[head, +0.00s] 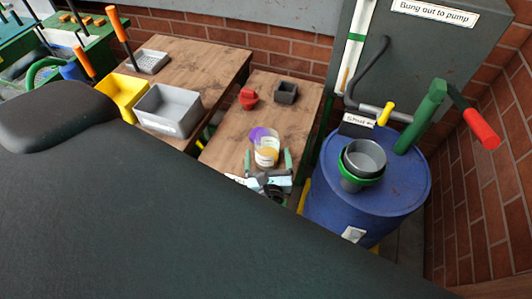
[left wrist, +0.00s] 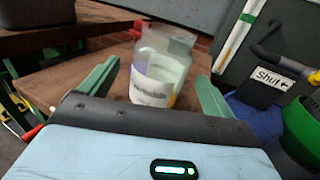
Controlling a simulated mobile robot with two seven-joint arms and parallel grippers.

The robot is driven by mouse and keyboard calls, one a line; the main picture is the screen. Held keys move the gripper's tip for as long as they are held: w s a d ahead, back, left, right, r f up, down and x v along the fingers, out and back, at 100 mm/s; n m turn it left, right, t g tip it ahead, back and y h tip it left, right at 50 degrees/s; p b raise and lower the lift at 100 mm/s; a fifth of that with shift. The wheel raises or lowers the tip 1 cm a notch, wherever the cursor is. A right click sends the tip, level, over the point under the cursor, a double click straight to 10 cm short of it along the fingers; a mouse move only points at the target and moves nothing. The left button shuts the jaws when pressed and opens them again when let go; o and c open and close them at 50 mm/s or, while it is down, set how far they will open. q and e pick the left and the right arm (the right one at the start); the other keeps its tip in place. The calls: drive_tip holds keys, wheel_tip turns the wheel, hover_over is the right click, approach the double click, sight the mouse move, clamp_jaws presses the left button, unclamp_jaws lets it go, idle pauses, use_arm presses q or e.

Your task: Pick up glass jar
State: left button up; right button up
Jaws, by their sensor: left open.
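The glass jar (head: 266,150) stands upright on the right wooden table. It is clear, with a pale label and something yellow low inside. In the left wrist view the jar (left wrist: 162,68) stands ahead between the fingers, slightly blurred. My left gripper (head: 268,160) is open, with one green finger on each side of the jar in the head view. In the left wrist view a gap shows between the jar and the right finger (left wrist: 212,97); I cannot tell whether the fingers reach around it. My right gripper is not in view.
A purple round thing (head: 259,134) is close behind the jar. A red object (head: 248,98) and a dark grey box (head: 286,92) sit farther back. A blue drum (head: 400,200) with nested buckets (head: 362,162) stands right. A grey bin (head: 168,109) sits on the left table.

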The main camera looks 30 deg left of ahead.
use_arm(q)
drive_tip(key=shift+x, duration=1.2)
drive_tip(key=shift+c, duration=0.8)
drive_tip(key=c, duration=1.1)
wheel_tip(320, 180, up, 10)
drive_tip(key=shift+r+p, duration=0.1)
drive_tip(key=shift+p, duration=0.8)
use_arm(e)
drive_tip(key=shift+w+d+r+t, duration=0.15)
drive_tip(key=shift+w+r+t, duration=0.05)
drive_tip(key=shift+w+r, duration=0.45)
drive_tip(key=shift+w+d+r+t, duration=0.1)
drive_tip(key=shift+w+r+t, duration=0.1)
drive_tip(key=shift+w+r, duration=0.35)
